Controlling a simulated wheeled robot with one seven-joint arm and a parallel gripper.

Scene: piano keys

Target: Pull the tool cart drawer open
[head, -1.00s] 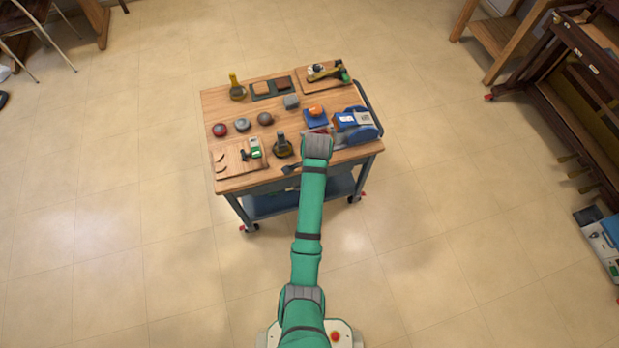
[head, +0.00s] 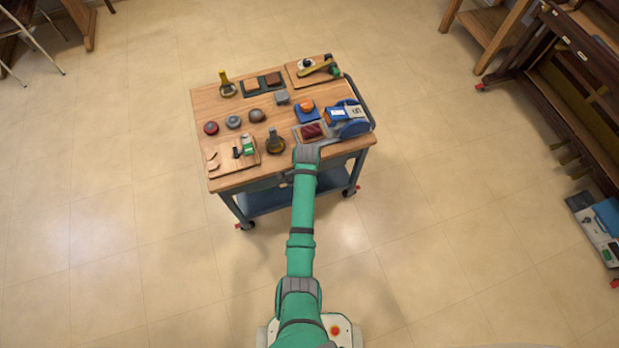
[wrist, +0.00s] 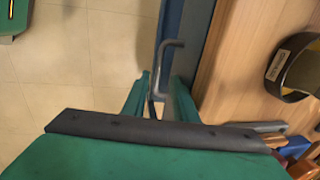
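The tool cart (head: 222,165) has a wooden top and a blue-grey frame. Its blue drawer front (wrist: 199,45) runs along the edge of the top in the wrist view, with no clear gap showing there. A grey bent bar handle (wrist: 166,62) stands out from that front. My gripper (wrist: 163,103) is at the handle, with one green finger on each side of it. The fingers stand apart, and I see no firm contact with the bar. In the head view my arm reaches the cart's front edge and mostly hides the gripper.
An upright piano (head: 560,85) stands at the right.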

